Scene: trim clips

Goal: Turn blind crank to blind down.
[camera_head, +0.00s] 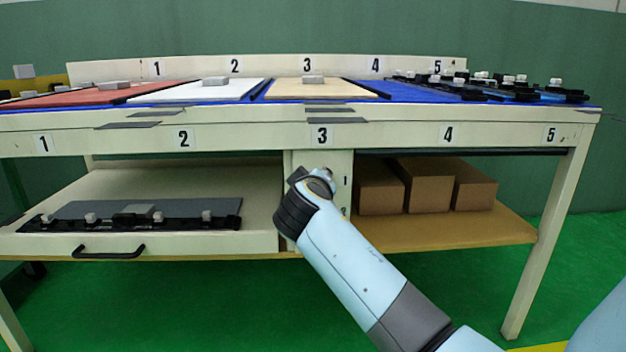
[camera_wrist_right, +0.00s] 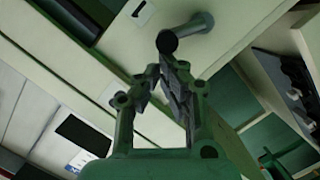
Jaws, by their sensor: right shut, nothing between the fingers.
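In the right wrist view my right gripper (camera_wrist_right: 160,70) is shut and empty. Just beyond its fingertips a grey crank handle (camera_wrist_right: 190,33) with a dark round end sticks out from a pale panel. I cannot tell whether the fingertips touch it. In the head view my right arm reaches up to the pale middle post (camera_head: 338,165) under the bench; its wrist hides the gripper and most of the crank area. A dark strip (camera_head: 460,152), perhaps the rolled blind, runs along the top of the open right bay. My left gripper is not in view.
Brown boxes (camera_head: 425,187) stand on the right shelf (camera_head: 480,228). A left drawer (camera_head: 190,243) with a black handle holds a dark panel with clips (camera_head: 140,213). Coloured panels and black clips lie on the bench top. Green floor below is clear.

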